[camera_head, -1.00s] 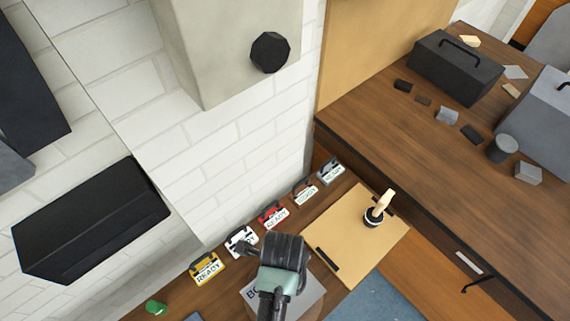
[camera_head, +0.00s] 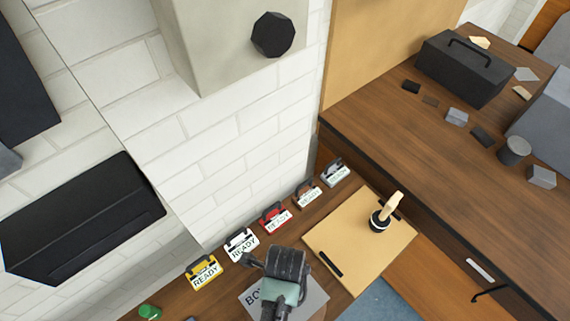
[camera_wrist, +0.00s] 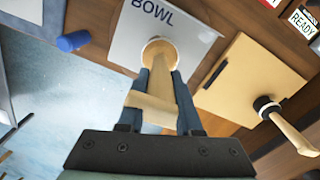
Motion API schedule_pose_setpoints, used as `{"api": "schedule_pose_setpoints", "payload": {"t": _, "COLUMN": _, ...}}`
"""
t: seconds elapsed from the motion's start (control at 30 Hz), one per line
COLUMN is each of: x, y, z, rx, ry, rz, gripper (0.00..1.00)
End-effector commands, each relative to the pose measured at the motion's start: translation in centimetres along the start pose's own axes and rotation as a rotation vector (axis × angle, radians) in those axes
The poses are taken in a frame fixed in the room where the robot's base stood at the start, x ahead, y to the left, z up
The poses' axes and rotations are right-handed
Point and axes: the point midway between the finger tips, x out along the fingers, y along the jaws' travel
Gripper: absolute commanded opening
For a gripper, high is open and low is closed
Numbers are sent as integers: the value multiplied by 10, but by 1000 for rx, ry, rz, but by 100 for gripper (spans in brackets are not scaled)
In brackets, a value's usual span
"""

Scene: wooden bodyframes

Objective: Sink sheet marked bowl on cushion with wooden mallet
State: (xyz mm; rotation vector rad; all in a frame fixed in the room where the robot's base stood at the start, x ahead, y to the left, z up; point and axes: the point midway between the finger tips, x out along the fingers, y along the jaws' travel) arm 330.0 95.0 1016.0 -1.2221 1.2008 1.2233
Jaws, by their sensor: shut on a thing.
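The grey sheet marked BOWL (camera_head: 311,296) lies at the bottom middle of the head view, partly covered by my arm. My gripper (camera_wrist: 164,78) is shut on a pale wooden tool, which I take for the mallet (camera_wrist: 163,70). Its round end is over the sheet's lower part; whether it touches cannot be told. A pale cross piece shows nearer the palm. My arm hides the fingers in the head view. I cannot make out a cushion under the sheet.
A tan board (camera_head: 345,235) lies right of the sheet, bearing a black-ended tool with a wooden handle (camera_head: 388,210) and a dark bar. Several READY-tagged clamps (camera_head: 203,273) line the wall side. A blue cylinder (camera_wrist: 72,41) lies left of the sheet. A darker bench (camera_head: 430,150) stands right.

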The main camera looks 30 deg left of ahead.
Motion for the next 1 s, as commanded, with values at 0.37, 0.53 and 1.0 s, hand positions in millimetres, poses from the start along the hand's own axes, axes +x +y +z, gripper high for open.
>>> {"api": "schedule_pose_setpoints", "payload": {"t": 0.37, "x": -1, "y": -1, "z": 0, "rx": 0, "ry": 0, "rz": -2, "gripper": 0}}
{"api": "schedule_pose_setpoints", "payload": {"t": 0.53, "x": -31, "y": -1, "z": 0, "rx": 0, "ry": 0, "rz": -2, "gripper": 0}}
{"api": "schedule_pose_setpoints", "payload": {"t": 1.0, "x": -63, "y": -1, "z": 0, "rx": 0, "ry": 0, "rz": -2, "gripper": 0}}
